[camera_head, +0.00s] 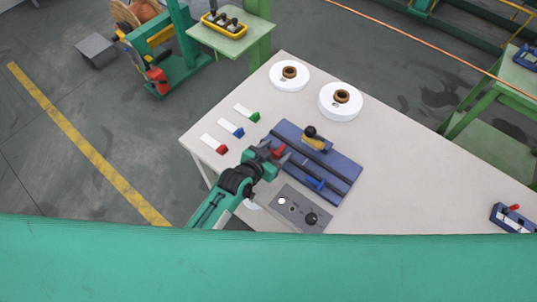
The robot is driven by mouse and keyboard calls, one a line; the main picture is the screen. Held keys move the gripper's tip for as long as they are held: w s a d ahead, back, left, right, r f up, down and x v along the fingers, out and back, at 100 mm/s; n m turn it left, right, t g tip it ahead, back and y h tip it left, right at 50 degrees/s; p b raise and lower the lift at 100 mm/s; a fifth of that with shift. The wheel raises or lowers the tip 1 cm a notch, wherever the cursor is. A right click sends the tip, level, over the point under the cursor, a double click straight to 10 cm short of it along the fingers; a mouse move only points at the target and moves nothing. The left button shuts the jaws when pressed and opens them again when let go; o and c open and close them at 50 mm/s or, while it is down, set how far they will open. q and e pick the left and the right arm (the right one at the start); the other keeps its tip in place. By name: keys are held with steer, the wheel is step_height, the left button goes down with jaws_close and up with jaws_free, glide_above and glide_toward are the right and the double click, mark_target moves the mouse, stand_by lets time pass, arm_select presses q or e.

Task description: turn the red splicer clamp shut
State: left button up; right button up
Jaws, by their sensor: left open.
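The splicer is a dark blue base (343,170) with dark rails on the pale table. The red splicer clamp (278,150) sits at its left end, partly hidden by my left gripper. My left gripper (276,152) is open, with its dark fingertips close around the red clamp. I cannot tell whether they touch it. A blue clamp (316,184) sits at the near side of the base. A yellow block with a black knob (312,137) stands at the far side. My right gripper is not in view.
A grey panel (288,209) with a black knob lies just in front of the splicer. Two white spools (340,102) stand behind it. White strips with green, blue and red ends (221,150) lie at left. A blue device with a red lever (512,215) is at far right.

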arm_select(q)
steer(key=b+v, duration=0.3)
steer(key=v, duration=1)
steer(key=shift+s+a, duration=0.25)
